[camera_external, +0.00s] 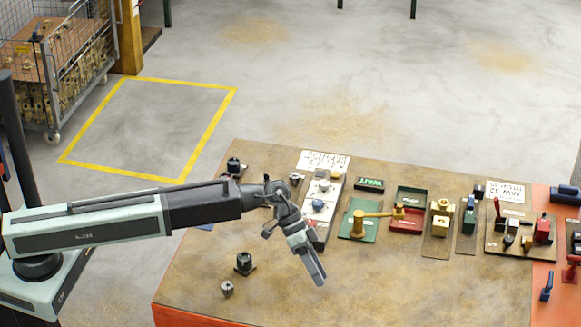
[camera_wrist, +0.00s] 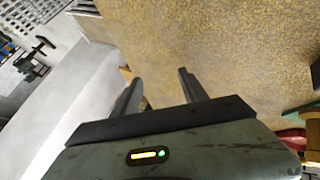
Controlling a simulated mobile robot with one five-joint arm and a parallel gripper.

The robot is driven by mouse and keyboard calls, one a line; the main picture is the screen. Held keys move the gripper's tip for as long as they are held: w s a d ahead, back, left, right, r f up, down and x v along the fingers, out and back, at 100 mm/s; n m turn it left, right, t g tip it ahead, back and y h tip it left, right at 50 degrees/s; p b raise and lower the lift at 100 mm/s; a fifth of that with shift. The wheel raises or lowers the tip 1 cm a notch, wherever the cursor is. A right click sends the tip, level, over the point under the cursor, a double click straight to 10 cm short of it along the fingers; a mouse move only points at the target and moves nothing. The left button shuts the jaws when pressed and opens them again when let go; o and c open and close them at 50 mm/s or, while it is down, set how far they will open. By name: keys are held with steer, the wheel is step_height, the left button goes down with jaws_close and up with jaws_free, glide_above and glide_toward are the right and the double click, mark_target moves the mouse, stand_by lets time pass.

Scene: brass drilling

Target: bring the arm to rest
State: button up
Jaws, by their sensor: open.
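My gripper (camera_external: 317,275) hangs at the end of my arm, pointing down over the brown workbench top (camera_external: 420,290) in the external view. In the wrist view my gripper (camera_wrist: 160,85) shows two dark fingers set apart, with nothing between them. The arm reaches out from the left, nearly level, and bends down at the wrist. The fingertips look clear of every object on the bench; their exact height above the top cannot be told.
Small dark fixtures (camera_external: 244,263) stand at the bench's front left. A white labelled strip (camera_external: 327,190), a green plate with a brass lever (camera_external: 358,225), a red tray (camera_external: 407,222) and several brass parts line the back. A wire cage cart (camera_external: 78,60) stands at far left.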

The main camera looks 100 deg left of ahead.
steer(key=s+d, duration=0.2)
steer(key=d, duration=0.3)
steer(key=s+d+f+g, duration=0.1)
steer(key=s+d, duration=0.1)
steer(key=d, duration=0.3)
steer(key=s+d+f+g+y, duration=0.1)
steer(key=d, duration=0.4)
steer(key=shift+s+d+p, duration=0.2)
steer(key=shift+s+p, duration=0.15)
steer(key=shift+s, duration=0.05)
steer(key=s+d+f+m+g+y+b, duration=0.1)
steer(key=s+d+f+g+y, duration=0.1)
steer(key=s, duration=0.5)
steer(key=s+d+f+m+g+y+b, duration=0.1)
steer(key=s+d+f+g+y, duration=0.1)
steer(key=s+d, duration=0.4)
step_height(320, 180, down, 2)
steer(key=shift+s+d+f+m+g+b, duration=0.2)
steer(key=shift+s+m+g+b, duration=0.3)
steer(key=shift+s, duration=0.7)
steer(key=shift+c, duration=0.2)
